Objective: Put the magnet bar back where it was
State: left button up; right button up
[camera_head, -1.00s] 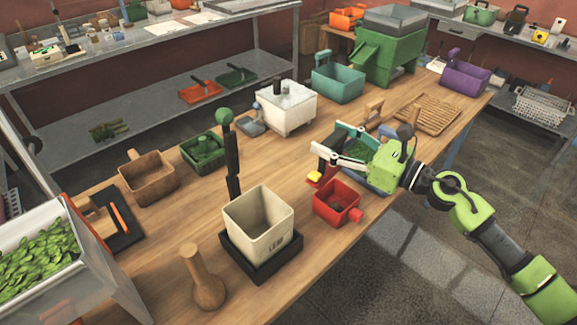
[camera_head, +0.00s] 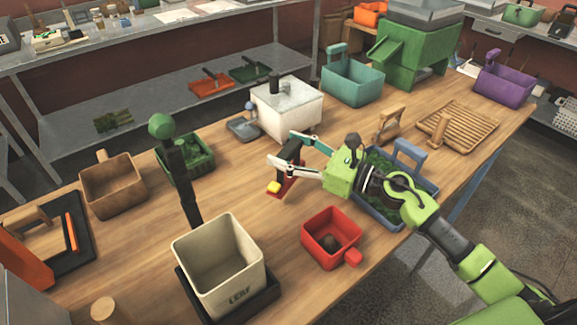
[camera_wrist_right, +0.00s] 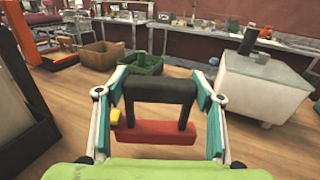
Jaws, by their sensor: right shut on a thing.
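The magnet bar (camera_head: 287,186) is a red bar with a black handle and a yellow end. My right gripper (camera_head: 286,150) is shut on its black handle, between the fingers. In the right wrist view, the black handle (camera_wrist_right: 158,90) spans the two fingers and the red bar (camera_wrist_right: 160,133) lies below it, roughly level. The bar is over the middle of the wooden table; I cannot tell whether it touches the tabletop. My left gripper is not in view.
A red box (camera_head: 331,241) stands to the near right of the bar and a white bin (camera_head: 287,108) behind it. A blue crate of leaves (camera_head: 375,205) is under my right arm. A cream LEAF bin (camera_head: 220,262) stands at the front. Wood left of the bar is clear.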

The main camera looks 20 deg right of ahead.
jog(key=f, duration=0.3)
jog(key=shift+w+d+f, duration=0.1)
jog(key=shift+d+f, duration=0.1)
jog(key=shift+f, duration=0.05)
jog(key=shift+a+f, duration=0.1)
jog(key=shift+f, duration=0.3)
jog(key=o, duration=1.8)
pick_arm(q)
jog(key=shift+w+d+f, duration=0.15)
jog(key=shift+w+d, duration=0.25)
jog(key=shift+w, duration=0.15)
